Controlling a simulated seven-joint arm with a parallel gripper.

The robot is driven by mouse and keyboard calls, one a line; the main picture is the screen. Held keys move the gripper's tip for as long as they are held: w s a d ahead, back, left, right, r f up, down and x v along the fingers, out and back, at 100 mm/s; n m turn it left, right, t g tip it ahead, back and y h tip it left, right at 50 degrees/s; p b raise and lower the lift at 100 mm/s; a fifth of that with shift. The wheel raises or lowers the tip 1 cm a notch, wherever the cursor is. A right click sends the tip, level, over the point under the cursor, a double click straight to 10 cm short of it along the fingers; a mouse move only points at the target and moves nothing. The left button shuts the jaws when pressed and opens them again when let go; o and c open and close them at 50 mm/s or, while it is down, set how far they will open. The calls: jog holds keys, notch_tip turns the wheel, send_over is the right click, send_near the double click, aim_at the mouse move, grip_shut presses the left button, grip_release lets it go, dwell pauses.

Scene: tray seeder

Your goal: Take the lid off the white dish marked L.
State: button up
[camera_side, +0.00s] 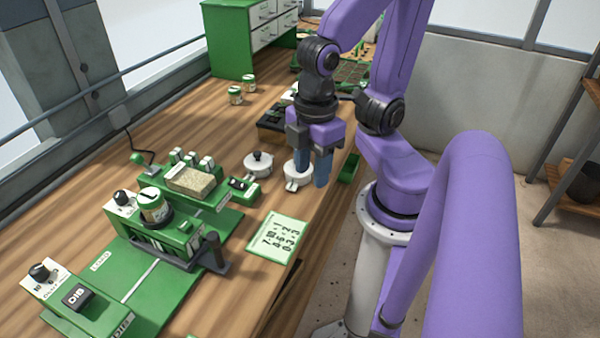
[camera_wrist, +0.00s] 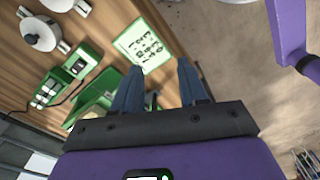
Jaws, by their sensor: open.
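Two white dishes stand close together on the wooden bench. One white dish with a dark-knobbed lid (camera_side: 258,164) is on the left in the side view; in the wrist view it shows at the upper left (camera_wrist: 40,35). The other white dish (camera_side: 294,178) is partly hidden behind my gripper and is cut off by the top edge of the wrist view (camera_wrist: 68,4). I cannot read an L on either. My gripper (camera_side: 311,171) is open and empty, its fingers pointing down in front of that second dish in the side view. I cannot tell whether they touch it.
A green seeder (camera_side: 185,225) with a pale block and a jar (camera_side: 152,205) stands left of the dishes. A numbered card (camera_side: 277,237) lies nearer the camera. Two jars (camera_side: 235,95) and a green drawer cabinet (camera_side: 245,45) are farther back. The bench's right edge is close.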

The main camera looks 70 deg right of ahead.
jog(key=shift+o, duration=0.3)
jog(key=o, duration=1)
